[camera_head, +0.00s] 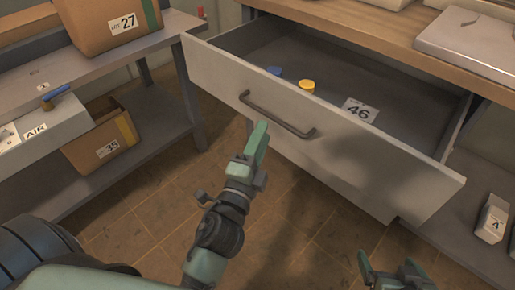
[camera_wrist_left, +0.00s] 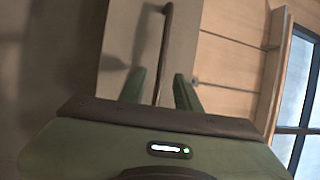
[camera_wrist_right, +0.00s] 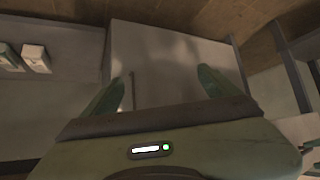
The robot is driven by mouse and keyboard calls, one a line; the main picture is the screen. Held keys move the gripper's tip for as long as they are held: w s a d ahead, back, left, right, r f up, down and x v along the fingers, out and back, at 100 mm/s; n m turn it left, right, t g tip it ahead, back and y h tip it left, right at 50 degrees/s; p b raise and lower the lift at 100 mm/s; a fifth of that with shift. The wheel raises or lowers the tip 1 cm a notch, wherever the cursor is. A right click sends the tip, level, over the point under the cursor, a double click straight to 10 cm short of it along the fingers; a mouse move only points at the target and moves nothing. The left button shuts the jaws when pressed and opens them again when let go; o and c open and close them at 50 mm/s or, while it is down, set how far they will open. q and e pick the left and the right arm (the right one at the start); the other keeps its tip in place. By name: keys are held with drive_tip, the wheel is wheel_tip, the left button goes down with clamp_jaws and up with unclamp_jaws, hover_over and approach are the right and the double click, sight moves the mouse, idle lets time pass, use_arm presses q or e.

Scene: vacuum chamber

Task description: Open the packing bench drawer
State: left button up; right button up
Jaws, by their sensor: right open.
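The packing bench drawer (camera_head: 330,140) stands pulled out, its grey front towards me and its inside visible from above. Its dark bar handle (camera_head: 280,115) also shows in the left wrist view (camera_wrist_left: 165,40). My left gripper (camera_head: 258,140) is just in front of and below the handle. In the left wrist view its fingers (camera_wrist_left: 160,90) are apart, with the bar running between them; I cannot tell whether they touch it. My right gripper (camera_head: 393,272) is open and empty, low in front of the drawer's right part. The drawer front fills the middle of the right wrist view (camera_wrist_right: 170,60).
Inside the drawer are a blue-topped item (camera_head: 274,71), a yellow-topped item (camera_head: 307,86) and a label 46 (camera_head: 359,111). A shelf unit at left holds boxes 27 (camera_head: 105,25) and 35 (camera_head: 102,140). A small box (camera_head: 492,220) sits at lower right. The floor (camera_head: 150,215) looks clear.

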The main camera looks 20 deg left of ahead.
use_arm(q)
drive_tip(key=s, duration=0.1)
drive_tip(key=s+b, duration=0.1)
drive_tip(key=shift+s+d+f, duration=0.1)
drive_tip(key=shift+s+f, duration=0.1)
drive_tip(key=shift+s, duration=0.1)
use_arm(e)
drive_tip(key=w+a+r+t+y, duration=0.1)
drive_tip(key=w+r+t, duration=0.2)
drive_tip(key=w+r, duration=0.1)
drive_tip(key=shift+a+r+t, duration=0.3)
drive_tip(key=shift+a, duration=0.05)
